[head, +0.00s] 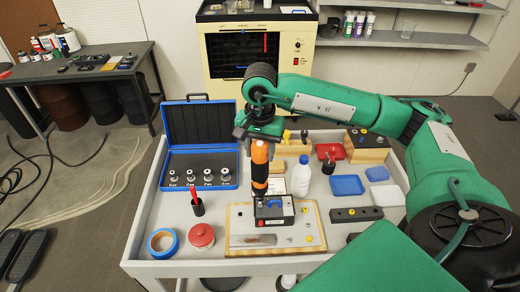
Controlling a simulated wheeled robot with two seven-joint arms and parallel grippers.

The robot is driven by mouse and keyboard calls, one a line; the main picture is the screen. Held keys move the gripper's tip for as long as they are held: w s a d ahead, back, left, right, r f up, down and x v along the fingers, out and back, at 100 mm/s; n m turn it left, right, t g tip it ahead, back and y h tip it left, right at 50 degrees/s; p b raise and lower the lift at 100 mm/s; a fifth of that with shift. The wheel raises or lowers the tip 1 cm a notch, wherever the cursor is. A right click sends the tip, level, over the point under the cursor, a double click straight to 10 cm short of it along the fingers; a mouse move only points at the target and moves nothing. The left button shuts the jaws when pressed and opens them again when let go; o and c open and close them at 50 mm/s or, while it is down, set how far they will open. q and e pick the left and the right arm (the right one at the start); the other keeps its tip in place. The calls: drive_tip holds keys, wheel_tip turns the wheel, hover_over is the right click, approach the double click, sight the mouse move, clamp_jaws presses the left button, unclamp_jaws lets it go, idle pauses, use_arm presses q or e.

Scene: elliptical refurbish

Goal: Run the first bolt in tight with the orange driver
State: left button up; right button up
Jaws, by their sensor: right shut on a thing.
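The orange driver (260,162) stands upright, its lower end at the top of a dark grey block (276,209). My right gripper (259,135) is shut on the upper part of the driver. The block lies on a wooden-edged board (235,222) on the cart. I cannot make out a bolt under the driver's tip, or whether the tip touches one. Small pieces lie on the board near the block, one of them yellowish (309,238). My left gripper is not in view.
On the cart (150,212), a blue open case (200,126) holds several sockets. A white bottle (301,176) stands close right of the driver.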

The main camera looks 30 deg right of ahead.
drive_tip(key=shift+f+b, duration=0.45)
drive_tip(key=shift+b, duration=0.1)
idle(1.4)
drive_tip(key=shift+r, duration=1.6)
drive_tip(key=shift+r+p, duration=1.25)
drive_tip(key=shift+r, duration=1.7)
